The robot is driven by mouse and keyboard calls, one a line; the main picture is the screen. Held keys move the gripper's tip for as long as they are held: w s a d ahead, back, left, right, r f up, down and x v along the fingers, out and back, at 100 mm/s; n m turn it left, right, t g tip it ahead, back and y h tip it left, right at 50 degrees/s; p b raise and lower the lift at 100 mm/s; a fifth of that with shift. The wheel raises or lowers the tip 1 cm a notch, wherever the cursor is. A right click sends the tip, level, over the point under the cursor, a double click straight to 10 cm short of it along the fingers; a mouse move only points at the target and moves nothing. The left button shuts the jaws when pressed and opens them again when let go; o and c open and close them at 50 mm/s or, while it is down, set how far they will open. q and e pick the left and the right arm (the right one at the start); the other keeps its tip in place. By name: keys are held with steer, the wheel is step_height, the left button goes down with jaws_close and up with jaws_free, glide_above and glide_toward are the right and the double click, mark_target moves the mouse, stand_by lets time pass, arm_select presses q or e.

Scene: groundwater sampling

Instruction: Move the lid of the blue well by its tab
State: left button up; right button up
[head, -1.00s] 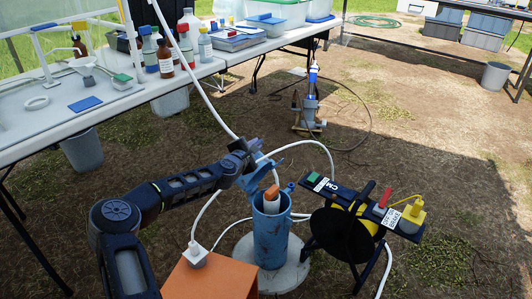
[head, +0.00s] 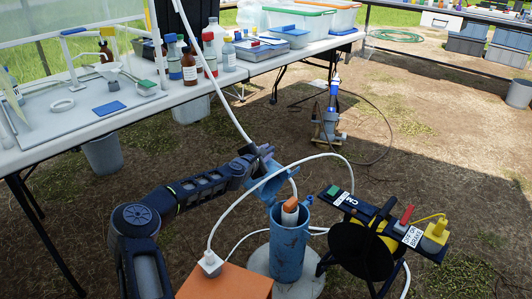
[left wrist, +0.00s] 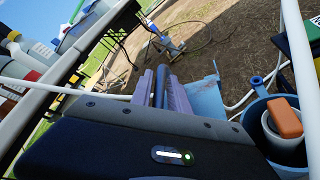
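The blue well (head: 288,250) is an upright blue pipe at lower centre. Its top is open, and an orange-topped white piece (head: 290,204) shows inside; both also show at the right of the left wrist view (left wrist: 286,118). The light-blue lid (head: 277,183) is raised and tilted at the left side of the rim. My left gripper (head: 262,158) is at the lid's upper left. In the left wrist view its fingers (left wrist: 160,90) are together, close beside the lid (left wrist: 207,98). No tab shows clearly between them. My right gripper is not in view.
A cable reel (head: 362,248) with a dark panel stands right of the well. An orange box (head: 225,284) with a white plug is at front left. A white hose passes close to my left gripper. A table (head: 50,150) with bottles is behind; open ground lies farther right.

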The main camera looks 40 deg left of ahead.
arm_select(q)
steer(key=shift+p+v, duration=0.6)
steer(key=shift+v, duration=3.35)
